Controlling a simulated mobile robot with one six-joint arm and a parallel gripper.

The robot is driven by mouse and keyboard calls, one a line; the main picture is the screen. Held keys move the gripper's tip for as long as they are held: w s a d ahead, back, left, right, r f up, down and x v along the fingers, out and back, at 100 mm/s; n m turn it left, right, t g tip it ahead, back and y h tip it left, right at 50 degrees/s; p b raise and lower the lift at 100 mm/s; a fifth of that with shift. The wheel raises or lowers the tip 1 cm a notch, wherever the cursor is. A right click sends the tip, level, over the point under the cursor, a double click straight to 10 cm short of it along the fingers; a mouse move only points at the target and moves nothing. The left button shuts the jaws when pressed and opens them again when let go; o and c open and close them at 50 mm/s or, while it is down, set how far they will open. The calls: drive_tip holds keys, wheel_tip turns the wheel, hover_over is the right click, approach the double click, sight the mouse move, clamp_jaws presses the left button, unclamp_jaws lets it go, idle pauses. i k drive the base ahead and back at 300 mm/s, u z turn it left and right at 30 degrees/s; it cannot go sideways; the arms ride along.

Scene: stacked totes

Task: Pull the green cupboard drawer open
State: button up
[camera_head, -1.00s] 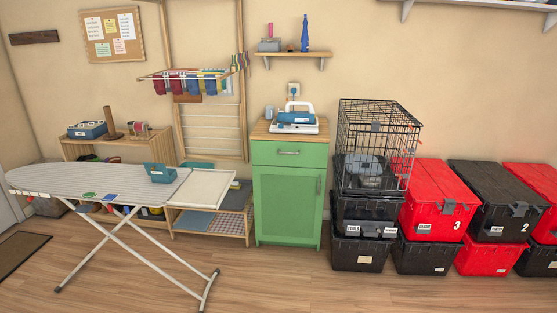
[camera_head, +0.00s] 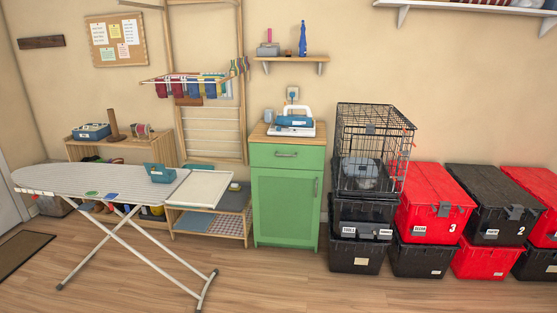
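The green cupboard (camera_head: 285,207) stands against the back wall, right of the picture's middle, with a wooden top. Its drawer (camera_head: 262,156) is at the top, just under the wooden top, and looks shut. A grey bar handle (camera_head: 287,154) runs across the drawer front. A door with an upright handle (camera_head: 316,187) is below the drawer and is shut. My gripper and arm are not in view.
An iron (camera_head: 291,121) stands on the cupboard top. An ironing board (camera_head: 90,180) spans the left front. A wire cage (camera_head: 374,148) sits on black totes (camera_head: 357,257) close to the cupboard's right. The floor (camera_head: 285,280) before the cupboard is clear.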

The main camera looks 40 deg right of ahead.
sight(263, 155)
drive_tip(key=z, duration=0.1)
drive_tip(key=i, duration=0.95)
drive_tip(key=u, duration=0.05)
